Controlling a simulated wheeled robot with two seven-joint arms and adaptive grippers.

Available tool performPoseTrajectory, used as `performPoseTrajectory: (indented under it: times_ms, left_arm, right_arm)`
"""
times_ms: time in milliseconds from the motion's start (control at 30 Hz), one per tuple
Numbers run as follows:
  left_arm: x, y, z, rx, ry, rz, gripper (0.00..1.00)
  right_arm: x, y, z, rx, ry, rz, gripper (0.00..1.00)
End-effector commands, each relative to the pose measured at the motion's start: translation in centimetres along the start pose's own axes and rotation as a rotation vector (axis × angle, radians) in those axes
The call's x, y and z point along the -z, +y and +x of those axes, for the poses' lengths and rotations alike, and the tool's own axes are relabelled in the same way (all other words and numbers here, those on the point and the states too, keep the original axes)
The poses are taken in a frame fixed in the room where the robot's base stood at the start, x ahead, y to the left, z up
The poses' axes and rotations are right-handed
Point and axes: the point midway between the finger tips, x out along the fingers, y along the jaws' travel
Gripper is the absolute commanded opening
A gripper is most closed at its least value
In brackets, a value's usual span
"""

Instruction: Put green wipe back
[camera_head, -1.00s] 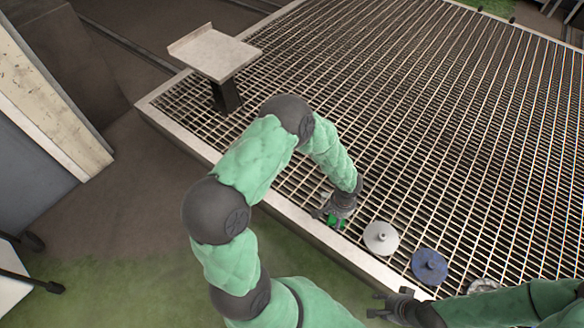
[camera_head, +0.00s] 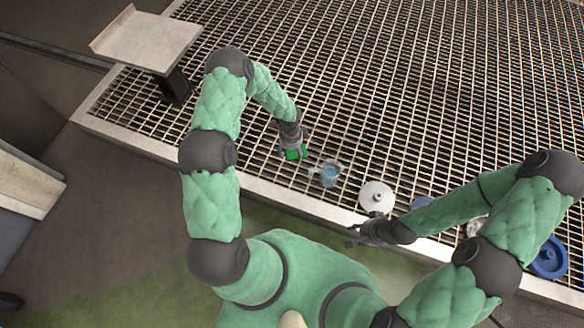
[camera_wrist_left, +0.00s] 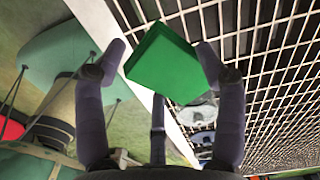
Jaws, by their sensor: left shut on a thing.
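The green wipe (camera_head: 294,155) is a flat green block, held by my left gripper (camera_head: 291,147) above or at the metal grating, near its front edge. Whether the wipe touches the grating cannot be told. My right gripper (camera_head: 352,236) is by the front rim of the grating, its fingers apart and nothing seen between them.
A clear mug with blue inside (camera_head: 327,173) stands just right of the wipe. A white knobbed disc (camera_head: 377,197), a partly hidden blue disc (camera_head: 422,202) and a blue ring-like piece (camera_head: 548,257) lie farther right. A raised pale platform (camera_head: 147,38) stands at the back left. The grating behind is clear.

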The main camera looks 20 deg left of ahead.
Motion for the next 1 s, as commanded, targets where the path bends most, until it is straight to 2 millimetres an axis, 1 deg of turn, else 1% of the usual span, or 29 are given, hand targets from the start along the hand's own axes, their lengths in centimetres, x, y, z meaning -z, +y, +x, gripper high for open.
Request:
performPoseTrajectory:
  times_ms: [33,200,300,400,467,567,700,800,900,1000]
  left_arm:
    - [-0.3,-0.3,1.1,-0.003,0.002,0.076,0.29]
    - [-1.3,-1.3,3.5,-0.003,0.007,0.331,0.29]
    - [-1.7,-1.6,4.4,-0.003,0.009,0.44,0.29]
    - [-2.0,-1.8,5.1,-0.003,0.01,0.513,0.29]
    - [-2.1,-1.9,5.4,-0.002,0.011,0.54,0.29]
    - [-2.1,-1.9,6.5,-0.003,0.011,0.561,0.29]
    - [-2.2,-1.9,9.2,-0.004,0.011,0.563,0.29]
    - [-2.3,-2.0,10.7,-0.003,0.011,0.562,0.29]
    - [-2.3,-2.0,11.6,-0.002,0.011,0.561,0.29]
    - [-2.3,-2.1,11.9,-0.002,0.011,0.561,0.29]
  right_arm:
    - [0.0,0.1,0.2,0.0,0.0,0.0,0.4]
    - [0.0,0.2,0.6,0.0,0.0,0.0,0.4]
    - [0.0,0.2,0.7,0.0,0.0,0.0,0.4]
    - [0.0,0.3,0.8,0.0,0.0,0.0,0.4]
    - [0.0,0.3,0.8,0.0,0.0,0.0,0.4]
    - [0.1,0.5,1.3,0.0,0.0,0.0,0.4]
    - [0.1,0.9,2.5,0.0,0.0,0.0,0.4]
    - [0.1,1.1,3.1,0.0,0.0,0.0,0.4]
    - [0.1,1.2,3.4,0.0,0.0,0.0,0.4]
    - [0.1,1.3,3.6,0.0,0.0,0.0,0.4]
